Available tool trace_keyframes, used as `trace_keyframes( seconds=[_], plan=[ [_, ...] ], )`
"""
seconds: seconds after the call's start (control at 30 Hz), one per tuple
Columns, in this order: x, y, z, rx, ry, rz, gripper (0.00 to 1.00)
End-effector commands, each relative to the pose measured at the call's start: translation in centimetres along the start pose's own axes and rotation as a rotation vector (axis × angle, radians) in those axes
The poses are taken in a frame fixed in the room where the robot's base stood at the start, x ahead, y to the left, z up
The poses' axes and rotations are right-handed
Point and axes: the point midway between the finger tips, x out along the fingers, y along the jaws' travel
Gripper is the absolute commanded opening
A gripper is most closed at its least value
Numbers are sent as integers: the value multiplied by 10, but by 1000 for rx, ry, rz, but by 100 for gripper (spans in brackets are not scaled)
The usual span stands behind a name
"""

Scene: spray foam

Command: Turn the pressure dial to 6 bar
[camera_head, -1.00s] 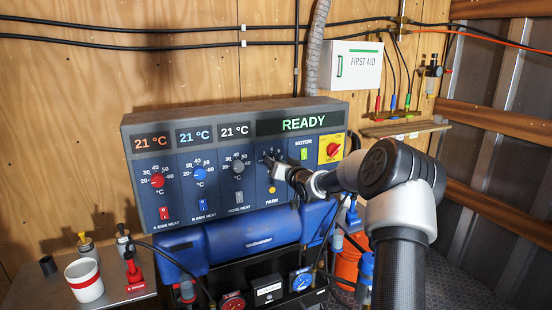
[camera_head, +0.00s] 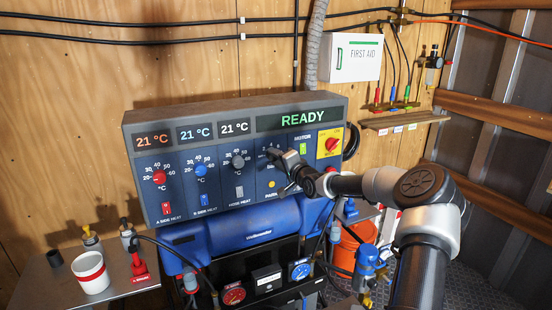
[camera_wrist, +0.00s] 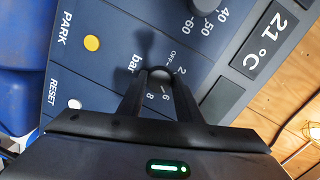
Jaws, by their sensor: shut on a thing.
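The pressure dial (camera_wrist: 160,73) is on the dark blue control panel (camera_head: 225,200), with the marks OFF, 2, 6 and 8 and the word bar around it in the wrist view. My gripper (camera_wrist: 159,82) is shut on the dial, one dark finger on each side of its knob. The dial's pointer is too small and covered to read. In the head view, my gripper (camera_head: 279,163) reaches the panel from the right and hides most of the dial.
The READY display (camera_head: 302,120) is above the dial. The yellow PARK light (camera_wrist: 91,43), the motor switch (camera_head: 304,148) and the red main switch (camera_head: 331,144) are nearby. The grey hose heat knob (camera_head: 238,162) is left of the dial. A blue cylinder (camera_head: 245,232) sits below.

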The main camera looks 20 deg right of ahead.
Motion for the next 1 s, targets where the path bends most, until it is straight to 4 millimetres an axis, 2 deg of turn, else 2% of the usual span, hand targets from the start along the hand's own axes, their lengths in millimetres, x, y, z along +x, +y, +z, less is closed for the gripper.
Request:
trace_keyframes(
  seconds=[0.3, 0.83, 0.87, 0.97, 1.0],
  plan=[
    [0, 2, 1, 119, -8, -8, 9],
    [0, 1, 1, 140, -10, -11, 9],
    [0, 1, 1, 139, -10, -11, 33],
    [0, 0, 1, 139, -10, -11, 50],
    [0, 0, 1, 139, -10, -12, 50]
  ],
)
